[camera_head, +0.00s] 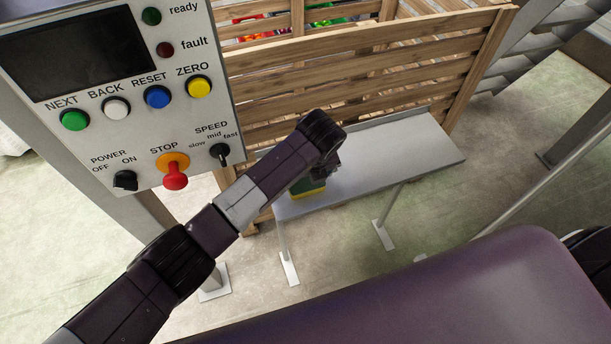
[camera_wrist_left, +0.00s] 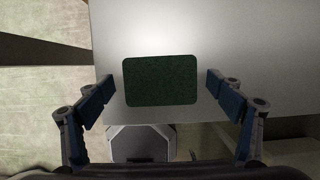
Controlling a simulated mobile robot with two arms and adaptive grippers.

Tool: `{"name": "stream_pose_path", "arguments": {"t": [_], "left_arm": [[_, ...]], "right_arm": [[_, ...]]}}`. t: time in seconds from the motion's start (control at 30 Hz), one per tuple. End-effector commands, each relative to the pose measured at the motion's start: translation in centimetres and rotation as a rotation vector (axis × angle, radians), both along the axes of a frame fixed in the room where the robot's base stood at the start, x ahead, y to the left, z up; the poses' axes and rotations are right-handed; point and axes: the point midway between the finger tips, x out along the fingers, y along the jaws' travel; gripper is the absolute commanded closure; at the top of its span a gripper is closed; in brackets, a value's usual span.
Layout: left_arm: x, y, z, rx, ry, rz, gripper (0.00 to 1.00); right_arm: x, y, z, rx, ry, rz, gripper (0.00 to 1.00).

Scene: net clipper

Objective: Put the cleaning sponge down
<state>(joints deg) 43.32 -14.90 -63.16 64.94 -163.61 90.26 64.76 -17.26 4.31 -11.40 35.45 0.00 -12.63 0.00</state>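The cleaning sponge, green on top and yellow below, lies at the left end of a narrow grey metal shelf (camera_head: 415,148). In the head view the sponge (camera_head: 308,190) shows only in part, under my left gripper (camera_head: 318,174). In the left wrist view the green face of the sponge (camera_wrist_left: 160,80) lies flat on the shelf (camera_wrist_left: 250,50). My left gripper (camera_wrist_left: 160,86) is open, with a finger on each side of the sponge and a gap on both sides. My right gripper is out of view.
A wooden slatted crate (camera_head: 360,75) with red and green things inside stands behind the shelf. A control panel (camera_head: 120,90) with buttons is at the upper left. The shelf right of the sponge is clear.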

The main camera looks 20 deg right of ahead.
Motion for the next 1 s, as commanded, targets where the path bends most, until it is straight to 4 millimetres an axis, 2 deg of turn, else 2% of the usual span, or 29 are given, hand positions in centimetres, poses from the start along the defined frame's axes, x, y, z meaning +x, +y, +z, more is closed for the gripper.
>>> {"name": "stream_pose_path", "arguments": {"t": [0.3, 0.37, 0.47, 0.8, 1.0], "left_arm": [[0.0, 0.0, 0.5, -0.001, 0.001, 0.000, 0.15], [-0.1, -0.1, 1.0, -0.003, -0.002, -0.001, 0.15], [-0.6, -0.1, 2.4, -0.002, -0.003, -0.002, 0.15], [-2.8, -0.1, 9.3, -0.001, -0.004, -0.002, 0.15], [-3.5, -0.1, 11.3, 0.000, -0.001, 0.000, 0.15]], "right_arm": [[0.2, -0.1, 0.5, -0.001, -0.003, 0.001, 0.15], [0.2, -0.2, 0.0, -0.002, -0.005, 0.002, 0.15], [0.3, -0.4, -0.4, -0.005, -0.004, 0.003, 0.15], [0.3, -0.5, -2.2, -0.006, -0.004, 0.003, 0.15], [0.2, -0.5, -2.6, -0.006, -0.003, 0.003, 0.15]]}}
